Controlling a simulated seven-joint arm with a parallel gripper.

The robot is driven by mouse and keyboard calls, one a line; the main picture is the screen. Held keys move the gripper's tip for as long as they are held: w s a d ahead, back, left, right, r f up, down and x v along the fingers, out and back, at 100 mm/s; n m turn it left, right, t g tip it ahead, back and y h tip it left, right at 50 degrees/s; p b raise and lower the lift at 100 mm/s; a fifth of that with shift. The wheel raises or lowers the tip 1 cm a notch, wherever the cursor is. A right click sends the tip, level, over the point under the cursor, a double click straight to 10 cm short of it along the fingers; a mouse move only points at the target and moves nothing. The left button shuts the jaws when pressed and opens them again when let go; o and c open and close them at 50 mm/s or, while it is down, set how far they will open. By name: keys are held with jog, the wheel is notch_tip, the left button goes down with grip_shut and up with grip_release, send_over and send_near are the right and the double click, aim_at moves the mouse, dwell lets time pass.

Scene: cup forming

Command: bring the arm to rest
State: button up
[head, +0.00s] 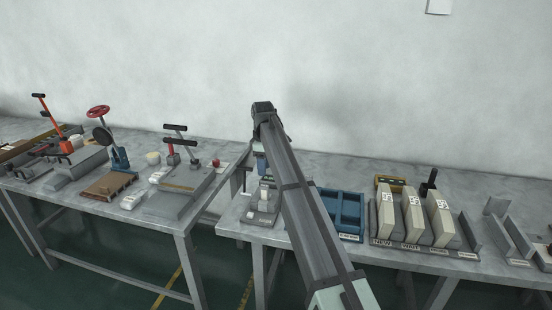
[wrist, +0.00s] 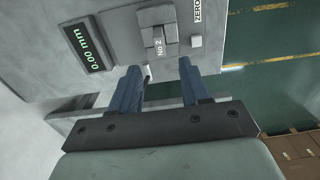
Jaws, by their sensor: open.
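My gripper (wrist: 160,68) is open in the wrist view, with its two blue fingers apart and nothing seen between them. It hangs over a grey gauge unit (wrist: 118,62) with a display reading 0.00 mm. Just beyond the fingertips is a grey piece marked No 2 (wrist: 158,43); I cannot tell how far below the fingers it lies. In the head view my arm reaches out over the right bench, and its links hide most of the gripper. The gauge unit also shows there (head: 262,212), beside my arm.
A blue tray (head: 345,212) and a rack with several pale upright blocks (head: 412,215) stand right of my arm on the right bench (head: 465,190). The left bench (head: 225,153) carries lever presses (head: 180,150) and a wooden block (head: 108,186). A gap separates the benches.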

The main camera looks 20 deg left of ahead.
jog(key=shift+s, duration=0.1)
